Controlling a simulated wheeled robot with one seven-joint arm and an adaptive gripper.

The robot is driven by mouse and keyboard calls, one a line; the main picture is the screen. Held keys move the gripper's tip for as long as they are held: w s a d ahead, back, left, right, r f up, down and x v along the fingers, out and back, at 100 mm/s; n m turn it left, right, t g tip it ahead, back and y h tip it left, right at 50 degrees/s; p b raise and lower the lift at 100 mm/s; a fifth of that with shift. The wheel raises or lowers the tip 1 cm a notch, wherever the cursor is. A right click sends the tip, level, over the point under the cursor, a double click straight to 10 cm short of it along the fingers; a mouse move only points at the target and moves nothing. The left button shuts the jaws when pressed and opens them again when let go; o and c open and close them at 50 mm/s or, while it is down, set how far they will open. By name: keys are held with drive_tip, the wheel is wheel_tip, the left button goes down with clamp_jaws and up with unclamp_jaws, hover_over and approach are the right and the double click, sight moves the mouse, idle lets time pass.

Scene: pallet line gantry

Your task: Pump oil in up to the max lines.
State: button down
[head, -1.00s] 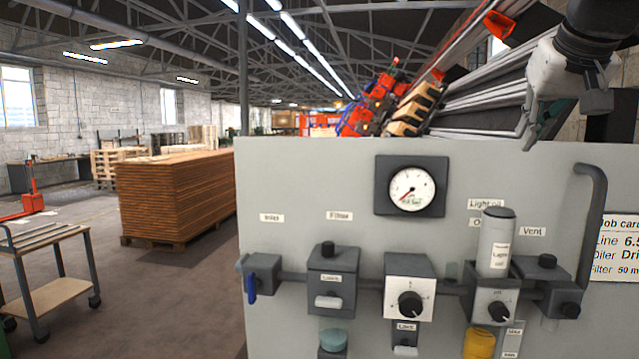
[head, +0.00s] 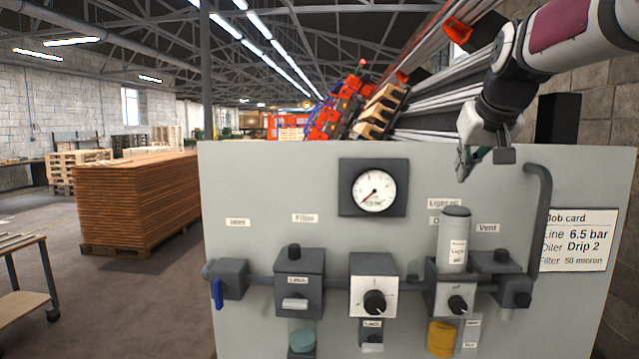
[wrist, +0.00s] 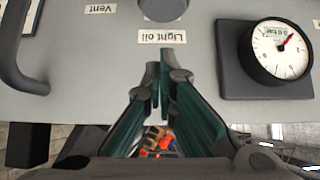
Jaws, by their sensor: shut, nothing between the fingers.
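A white bottle with a grey cap (head: 454,240), labelled as light oil, stands on the oiler (head: 440,298) on the grey panel. The oiler has a black knob (head: 457,304). Below hangs a yellow bowl (head: 440,339), with two small labels (head: 471,334) beside it, too small to read. The oil level cannot be made out. My gripper (head: 463,168) is shut and empty, above and apart from the bottle, near the panel's top edge. In the wrist view my gripper's fingers (wrist: 160,78) meet below the "Light oil" label (wrist: 162,36), which appears upside down.
A round gauge (head: 374,190) sits left of the bottle. A filter (head: 299,280), a regulator (head: 375,285) and a blue-handled inlet valve (head: 219,290) line the pipe. A vent block (head: 497,268) and rising pipe (head: 540,215) crowd the right. A job card (head: 580,240) says Drip 2.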

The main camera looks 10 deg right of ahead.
sight(457, 207)
drive_tip(key=shift+w+d+f+p, duration=0.1)
drive_tip(key=shift+w+f+p, duration=0.1)
drive_tip(key=shift+f, duration=1)
drive_tip(key=shift+w+f+p, duration=0.15)
drive_tip(key=shift+f+p, duration=0.05)
drive_tip(key=shift+f, duration=1)
drive_tip(key=shift+f, duration=0.95)
drive_tip(key=v, duration=1.2)
